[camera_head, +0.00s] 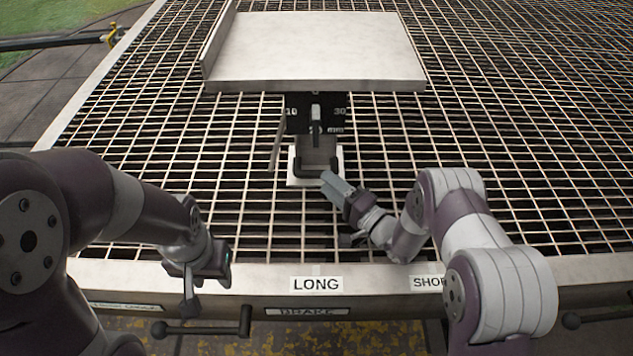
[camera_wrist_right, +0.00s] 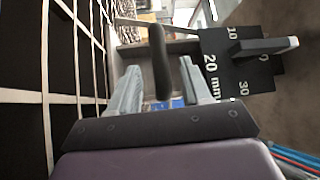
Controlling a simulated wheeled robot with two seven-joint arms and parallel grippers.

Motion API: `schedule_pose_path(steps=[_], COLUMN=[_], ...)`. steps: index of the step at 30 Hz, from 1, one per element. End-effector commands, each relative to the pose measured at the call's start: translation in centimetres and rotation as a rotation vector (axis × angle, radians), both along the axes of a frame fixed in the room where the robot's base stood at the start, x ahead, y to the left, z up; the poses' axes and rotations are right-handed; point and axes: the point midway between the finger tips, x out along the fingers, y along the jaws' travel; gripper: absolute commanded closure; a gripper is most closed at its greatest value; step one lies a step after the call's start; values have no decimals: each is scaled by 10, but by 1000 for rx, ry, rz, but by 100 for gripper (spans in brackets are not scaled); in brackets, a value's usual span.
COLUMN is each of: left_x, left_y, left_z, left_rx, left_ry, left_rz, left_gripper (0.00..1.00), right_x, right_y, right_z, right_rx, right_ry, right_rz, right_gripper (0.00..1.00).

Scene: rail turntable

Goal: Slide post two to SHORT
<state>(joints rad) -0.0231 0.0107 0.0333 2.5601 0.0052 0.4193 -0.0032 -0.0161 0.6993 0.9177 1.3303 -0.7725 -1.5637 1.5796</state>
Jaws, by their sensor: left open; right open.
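A post (camera_head: 316,150) with a black scale plate (camera_head: 299,115) stands mid-grate under a pale board; no post number is readable. The scale reads 10, 30 and mm, with a pale pointer (camera_head: 316,112). A dark bar handle (camera_head: 302,170) sits at the post's foot. My right gripper (camera_head: 330,184) is beside this handle. In the right wrist view, its open fingers (camera_wrist_right: 160,85) stand on either side of a dark upright bar (camera_wrist_right: 160,60); contact cannot be told. The scale plate (camera_wrist_right: 238,70) shows right of them. My left gripper (camera_head: 190,295) is open and empty near the front edge.
A LONG label (camera_head: 316,284) and a partly hidden SHORT label (camera_head: 425,282) are on the front rim. A BRAKE plate (camera_head: 308,312) and a dark lever (camera_head: 205,328) are below. The pale board (camera_head: 315,45) overhangs the post. The grate (camera_head: 540,150) is clear at right.

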Motion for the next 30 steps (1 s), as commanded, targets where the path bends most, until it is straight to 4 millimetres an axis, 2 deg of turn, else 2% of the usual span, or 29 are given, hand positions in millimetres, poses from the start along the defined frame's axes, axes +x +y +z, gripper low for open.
schedule_pose_path(steps=[1, 3, 9, 20, 24, 30], left_x=[0, 0, 0, 0, 0, 0], left_y=[0, 0, 0, 0, 0, 0], left_z=[-10, -17, -27, -27, -27, -27], left_rx=[0, 0, 0, 0, 0, 0], left_ry=[0, 0, 0, 0, 0, 0], left_rz=[0, 0, 0, 0, 0, 0], left_gripper=[57, 57, 57, 57, 57, 57], right_x=[6, 15, 32, 36, 36, 36], right_y=[7, 16, 32, 36, 36, 35], right_z=[-5, -3, 4, 7, 7, 7], right_rx=[-1, -1, -1, -1, -1, -1], right_ry=[-2, -1, -1, 3, 3, 3], right_rz=[2, 1, 0, -2, -2, -2], right_gripper=[52, 52, 52, 52, 98, 100])
